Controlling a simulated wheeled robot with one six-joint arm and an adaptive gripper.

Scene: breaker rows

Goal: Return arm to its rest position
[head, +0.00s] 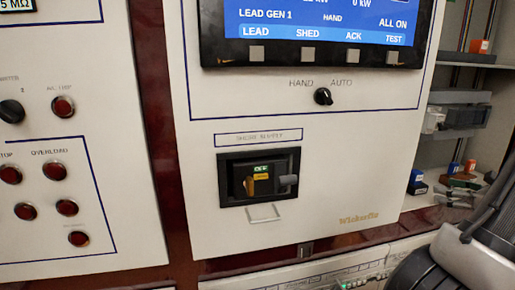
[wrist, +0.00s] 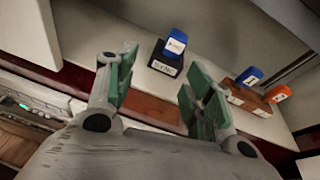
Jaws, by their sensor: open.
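My gripper (wrist: 157,95) shows in the wrist view with its two green-padded fingers spread apart and nothing between them. Beyond the fingers is a pale shelf with small blocks on it. In the head view, part of my arm shows at the lower right corner, but the fingers are out of that frame. The cabinet panel (head: 340,150) fills the middle of the head view. It has a SHORE SUPPLY breaker (head: 260,178) in a dark recess, with a green mark and a yellow part showing.
A black-and-blue block (wrist: 168,57) stands on the shelf beyond my fingers. A brown block (wrist: 245,98), a blue block (wrist: 249,76) and an orange block (wrist: 277,93) lie to its right. A HAND/AUTO knob (head: 323,96) sits below the screen (head: 320,22).

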